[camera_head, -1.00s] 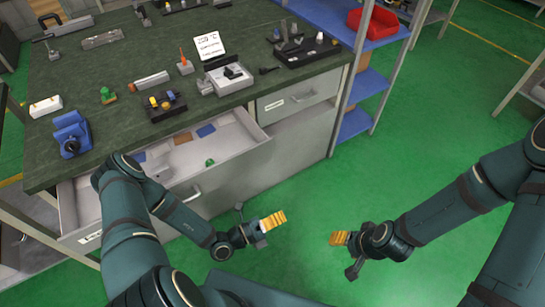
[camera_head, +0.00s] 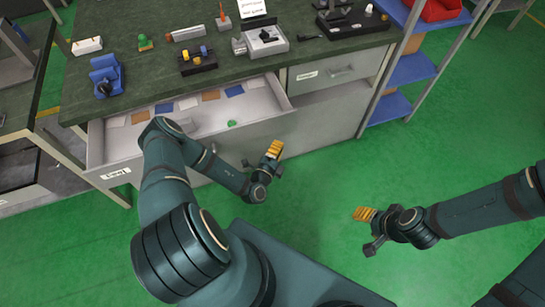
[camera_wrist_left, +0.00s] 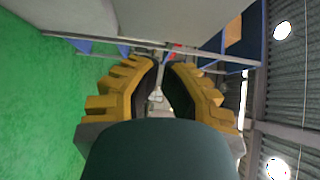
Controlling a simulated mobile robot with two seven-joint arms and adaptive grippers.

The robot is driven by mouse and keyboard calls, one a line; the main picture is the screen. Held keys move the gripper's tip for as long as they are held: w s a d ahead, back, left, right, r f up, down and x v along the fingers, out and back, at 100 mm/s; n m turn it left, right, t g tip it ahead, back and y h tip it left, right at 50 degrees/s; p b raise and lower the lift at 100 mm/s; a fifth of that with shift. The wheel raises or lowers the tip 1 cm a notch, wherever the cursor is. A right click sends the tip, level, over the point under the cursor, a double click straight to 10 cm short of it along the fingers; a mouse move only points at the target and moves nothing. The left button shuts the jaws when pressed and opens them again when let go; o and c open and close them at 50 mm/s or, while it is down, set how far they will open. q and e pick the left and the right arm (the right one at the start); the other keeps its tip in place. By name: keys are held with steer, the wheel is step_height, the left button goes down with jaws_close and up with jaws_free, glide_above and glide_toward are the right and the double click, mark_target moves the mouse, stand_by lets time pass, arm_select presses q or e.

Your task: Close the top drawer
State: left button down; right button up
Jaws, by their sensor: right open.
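The top drawer (camera_head: 107,150) is pulled out from under the dark-topped workbench, in the head view. Its grey front has a white label at the left end. Flat coloured pieces and a small green item lie inside. My left forearm crosses in front of the drawer and hides part of its front and its handle. My left gripper (camera_head: 263,161) is open and empty, in front of the drawer front's right part, apart from it as far as I can tell. The left wrist view shows its yellow-padded fingers (camera_wrist_left: 160,80) with a gap between. My right gripper (camera_head: 368,230) is open and empty above the floor.
A shut drawer (camera_head: 340,74) sits right of the open one. Tools and blocks stand on the benchtop (camera_head: 120,28). A blue shelf rack (camera_head: 412,68) with a red bin (camera_head: 440,8) stands to the right. The green floor (camera_head: 325,185) before the bench is clear.

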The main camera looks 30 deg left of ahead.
mark_target(280, 128)
arm_select(q)
steer(key=w, duration=0.1)
steer(key=w+a, duration=0.2)
steer(key=shift+w, duration=0.35)
steer(key=shift+w+a, duration=0.5)
steer(key=shift+a, duration=0.1)
arm_select(e)
steer(key=shift+f, duration=0.2)
arm_select(q)
steer(key=shift+a, duration=0.1)
